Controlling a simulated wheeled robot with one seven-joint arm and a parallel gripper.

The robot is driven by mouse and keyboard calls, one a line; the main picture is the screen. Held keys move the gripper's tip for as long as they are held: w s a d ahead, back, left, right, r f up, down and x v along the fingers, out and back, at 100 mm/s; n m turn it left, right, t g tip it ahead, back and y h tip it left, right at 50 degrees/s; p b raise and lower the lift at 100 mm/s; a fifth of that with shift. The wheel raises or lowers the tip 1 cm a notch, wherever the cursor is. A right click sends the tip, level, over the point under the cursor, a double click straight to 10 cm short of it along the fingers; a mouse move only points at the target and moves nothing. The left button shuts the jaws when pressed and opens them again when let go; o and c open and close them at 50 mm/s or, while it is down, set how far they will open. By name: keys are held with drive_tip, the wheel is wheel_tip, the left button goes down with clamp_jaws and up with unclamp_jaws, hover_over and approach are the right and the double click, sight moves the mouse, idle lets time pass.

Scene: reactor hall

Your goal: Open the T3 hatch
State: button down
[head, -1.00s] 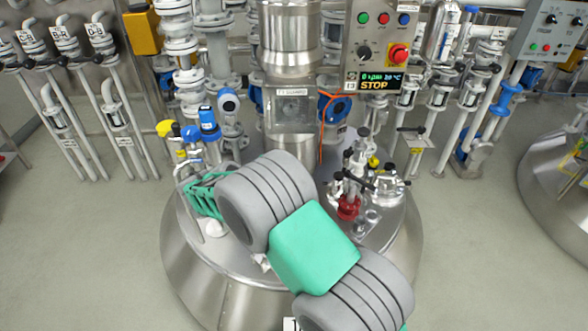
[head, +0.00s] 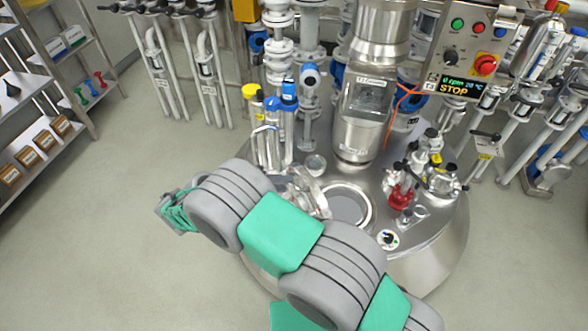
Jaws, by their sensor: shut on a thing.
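The T3 reactor (head: 440,238) is a steel vessel with a round, ringed hatch opening (head: 347,207) in its top. The opening looks uncovered, though my arm hides its near edge. Shiny metal parts (head: 306,191), probably the hatch lid and its hinge, stand tilted at the left of the opening, partly behind my arm. My gripper (head: 176,212) is green and reaches out left beyond the vessel's edge. It is shut on a grey bar-like piece, probably the hatch handle. How that piece joins the lid is hidden behind my arm.
A control panel (head: 470,50) reading STOP hangs at the back right. Blue- and yellow-capped fittings (head: 270,125) and a red-based valve group (head: 402,190) stand on the vessel. A shelf rack (head: 45,75) is far left. Floor at left is clear.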

drive_tip(key=shift+h, duration=0.6)
drive_tip(key=shift+s+a+f+p, duration=0.3)
drive_tip(key=shift+f, duration=0.25)
drive_tip(key=shift+s+a+f+p, duration=0.3)
drive_tip(key=shift+f, duration=0.3)
drive_tip(key=shift+s+a+f+p, duration=0.3)
drive_tip(key=shift+f, duration=0.25)
drive_tip(key=c, duration=1.5)
unclamp_jaws()
drive_tip(key=s+d+r, duration=0.1)
drive_tip(key=s+r, duration=0.3)
drive_tip(key=s+d+r, duration=0.1)
drive_tip(key=s+r, duration=0.3)
drive_tip(key=s+d+r, duration=0.2)
drive_tip(key=s+r, duration=0.2)
drive_tip(key=r, duration=0.1)
drive_tip(key=shift+s+r, duration=0.1)
drive_tip(key=shift+s, duration=0.25)
